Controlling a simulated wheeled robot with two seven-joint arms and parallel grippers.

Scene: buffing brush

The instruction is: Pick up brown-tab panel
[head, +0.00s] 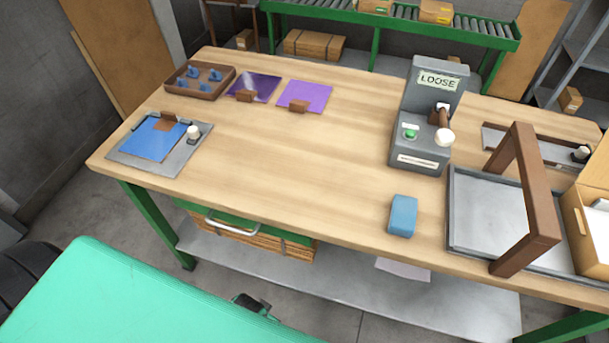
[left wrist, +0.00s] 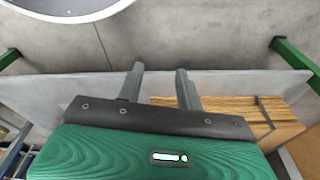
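Three panels with brown tabs lie towards the left of the table. A blue panel (head: 153,140) lies on a grey plate (head: 178,160) with a white knob, its brown tab at its upper right. A dark purple panel (head: 262,87) and a brighter purple panel (head: 313,95) lie flat behind it, each with a brown tab on its near edge. My left gripper (left wrist: 160,70) is open and empty in the left wrist view, below the tabletop and away from the panels. A dark part of mine shows low in the head view. My right gripper is not in view.
A brown tray (head: 190,89) with blue pieces stands at the back left. A grey machine marked LOOSE (head: 419,145), a blue block (head: 402,216) and a brown-handled frame (head: 537,200) stand to the right. The table's middle is clear. A lower shelf (left wrist: 50,95) holds a wooden crate (left wrist: 235,108).

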